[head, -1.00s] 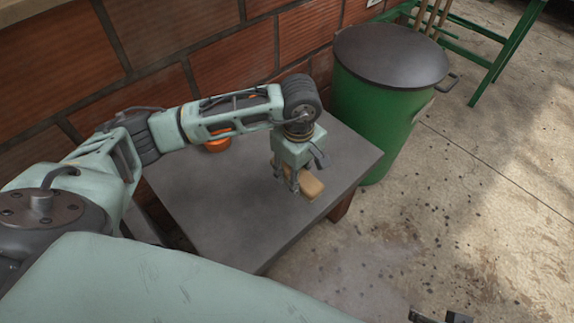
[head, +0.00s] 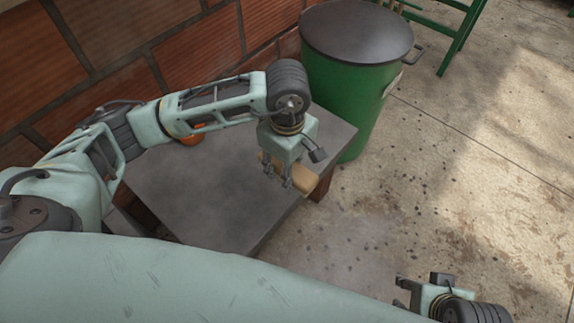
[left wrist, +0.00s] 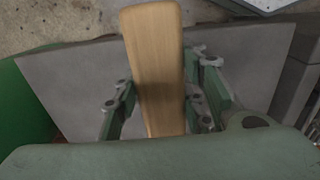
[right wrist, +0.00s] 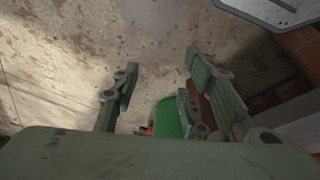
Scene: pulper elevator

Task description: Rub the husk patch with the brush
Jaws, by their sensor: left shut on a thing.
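My left gripper (head: 276,177) is shut on the wooden brush (head: 311,182), held above the right part of the table. In the left wrist view the pale wooden block (left wrist: 155,60) sits between the fingers; its bristles are hidden. Dark specks, apparently the husk patch (head: 378,205), lie scattered on the concrete floor to the right of the table; its exact outline is unclear. Specks also show on the floor in the right wrist view (right wrist: 95,35). My right gripper (head: 403,291) is open and empty above the floor at the bottom right.
The grey table (head: 190,195) stands against the brick wall (head: 190,50). An orange object (head: 192,135) sits at its back, partly behind my arm. A green barrel with a dark lid (head: 357,30) stands behind the table. Open floor (head: 490,190) lies to the right.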

